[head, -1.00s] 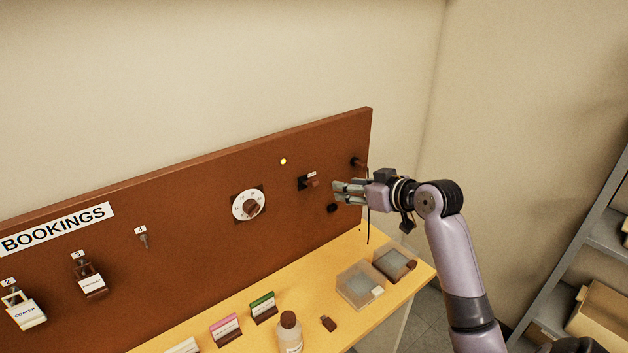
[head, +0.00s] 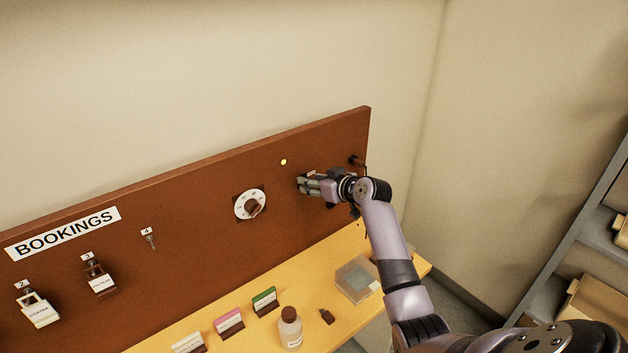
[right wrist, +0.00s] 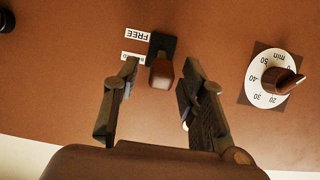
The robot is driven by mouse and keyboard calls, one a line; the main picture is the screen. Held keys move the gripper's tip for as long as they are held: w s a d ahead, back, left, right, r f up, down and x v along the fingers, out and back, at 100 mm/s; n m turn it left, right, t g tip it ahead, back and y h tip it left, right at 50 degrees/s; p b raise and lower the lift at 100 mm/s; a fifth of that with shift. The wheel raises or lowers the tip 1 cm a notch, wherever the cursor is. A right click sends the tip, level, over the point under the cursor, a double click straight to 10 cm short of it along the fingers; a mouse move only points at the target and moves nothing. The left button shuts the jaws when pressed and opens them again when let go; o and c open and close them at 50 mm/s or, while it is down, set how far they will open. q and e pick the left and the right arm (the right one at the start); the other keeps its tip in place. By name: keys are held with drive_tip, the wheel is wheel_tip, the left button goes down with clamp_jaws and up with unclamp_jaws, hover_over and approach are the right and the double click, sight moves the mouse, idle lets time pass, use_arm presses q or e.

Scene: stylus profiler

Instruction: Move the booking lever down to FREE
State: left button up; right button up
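The booking lever (right wrist: 161,73) is a brown handle on a black slotted plate (right wrist: 163,44) in the right wrist view, which shows the board upside down. The handle sits at the end of the plate by the second, partly covered label; the FREE label (right wrist: 138,34) is by the other end. My right gripper (right wrist: 160,68) is open, with one finger on each side of the handle and visible gaps. In the head view my right gripper (head: 304,184) is at the board and hides most of the lever. My left gripper is not in view.
A white dial with a brown knob (head: 252,205) is left of the gripper on the brown board (head: 190,230). A dark peg (head: 353,160) is to its right. The yellow shelf below (head: 250,325) holds cards, a bottle (head: 290,328) and a clear box (head: 356,280).

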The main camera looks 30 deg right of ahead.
clamp_jaws()
idle(0.6)
idle(0.3)
